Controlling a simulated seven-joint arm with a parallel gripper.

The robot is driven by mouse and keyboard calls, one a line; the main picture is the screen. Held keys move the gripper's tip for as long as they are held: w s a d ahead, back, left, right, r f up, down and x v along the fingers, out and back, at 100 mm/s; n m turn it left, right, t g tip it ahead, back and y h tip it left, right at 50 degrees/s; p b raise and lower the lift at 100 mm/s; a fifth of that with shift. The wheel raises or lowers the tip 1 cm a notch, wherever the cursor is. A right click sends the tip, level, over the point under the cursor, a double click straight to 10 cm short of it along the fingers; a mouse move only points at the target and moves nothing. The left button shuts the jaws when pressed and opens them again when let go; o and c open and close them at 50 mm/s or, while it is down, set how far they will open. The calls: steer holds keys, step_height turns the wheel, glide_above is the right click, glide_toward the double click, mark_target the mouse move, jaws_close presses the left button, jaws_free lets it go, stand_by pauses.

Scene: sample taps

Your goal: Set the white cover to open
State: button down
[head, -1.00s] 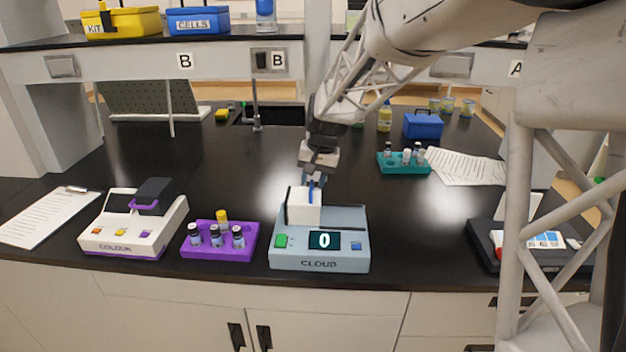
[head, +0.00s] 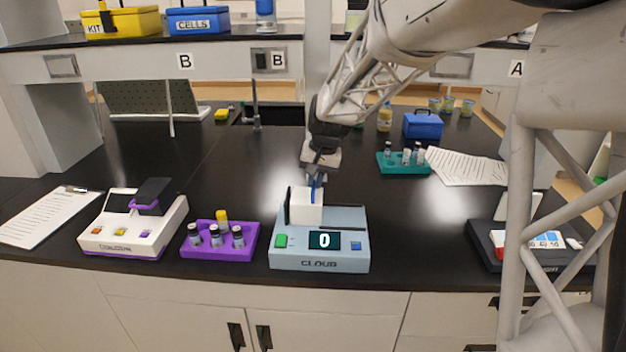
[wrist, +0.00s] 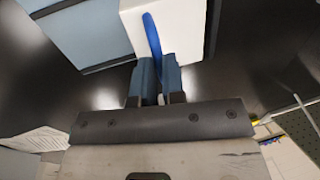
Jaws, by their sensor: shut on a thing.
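The white cover (head: 306,210) sits on top of the grey-blue CLOUD instrument (head: 340,262), toward the left of its top. It carries a blue handle (head: 314,188). In the wrist view the white cover (wrist: 183,32) and its curved blue handle (wrist: 152,35) show close up. My gripper (head: 316,180) reaches down from behind the instrument and is shut on the blue handle; its two fingers (wrist: 157,68) stand on either side of it in the wrist view. What lies under the cover is hidden.
A purple rack (head: 220,250) with several vials stands close left of the instrument, then a white COLOUR instrument (head: 125,240). A teal rack (head: 402,168) is behind, to the right. A dark device (head: 490,250) stands far right. The bench between is clear.

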steer(key=d, duration=0.9)
steer(key=c, duration=1.2)
jaws_free()
step_height(320, 180, up, 8)
steer(key=d, duration=0.1)
steer(key=shift+d+f, duration=0.15)
steer(key=shift+d, duration=0.1)
steer(key=shift+s, duration=0.15)
